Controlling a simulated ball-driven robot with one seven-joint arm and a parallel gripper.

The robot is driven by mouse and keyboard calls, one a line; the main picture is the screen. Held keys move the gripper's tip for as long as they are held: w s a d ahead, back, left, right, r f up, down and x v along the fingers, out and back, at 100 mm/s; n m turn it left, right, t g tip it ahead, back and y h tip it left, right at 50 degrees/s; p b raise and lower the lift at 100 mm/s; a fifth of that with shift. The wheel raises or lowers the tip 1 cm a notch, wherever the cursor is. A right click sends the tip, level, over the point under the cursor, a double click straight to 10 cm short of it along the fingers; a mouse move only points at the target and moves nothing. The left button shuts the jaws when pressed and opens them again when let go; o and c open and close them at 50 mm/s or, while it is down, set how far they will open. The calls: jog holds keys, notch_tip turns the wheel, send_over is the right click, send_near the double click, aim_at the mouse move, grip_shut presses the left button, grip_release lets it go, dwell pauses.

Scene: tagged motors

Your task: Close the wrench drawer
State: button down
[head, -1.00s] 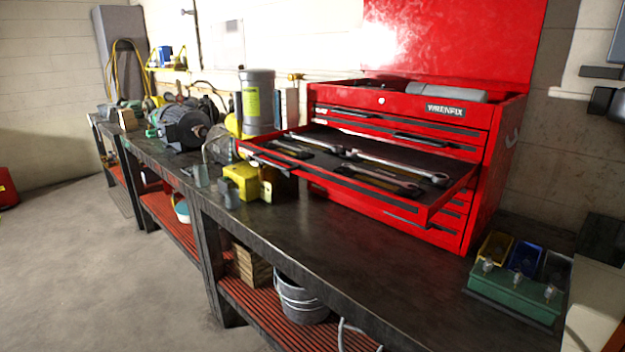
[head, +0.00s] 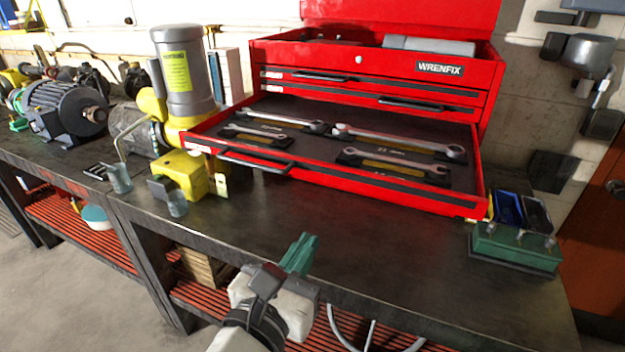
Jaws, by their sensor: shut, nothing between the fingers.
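The wrench drawer (head: 330,171) is pulled far out of the red tool chest (head: 475,88), over the workbench. Several wrenches lie in it on dark holders, among them a long wrench (head: 400,139) at the right. Its front has a dark handle (head: 256,162) toward the left. My gripper (head: 301,250) is at the bottom middle of the head view, with green fingers shut and nothing between them. It is in front of the drawer, near the bench's front edge, and apart from the drawer front.
A yellow block (head: 181,174) and a grey cylinder (head: 184,72) stand left of the drawer, close to its left corner. A green box (head: 515,246) sits at the bench's right end. The bench top (head: 400,245) before the drawer is mostly clear.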

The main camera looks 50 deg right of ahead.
jog(key=p, duration=0.2)
send_near(342, 182)
jog(key=x, duration=0.6)
jog(key=shift+w+d, duration=0.1)
jog(key=shift+d, duration=0.3)
jog(key=shift+w+d, duration=0.1)
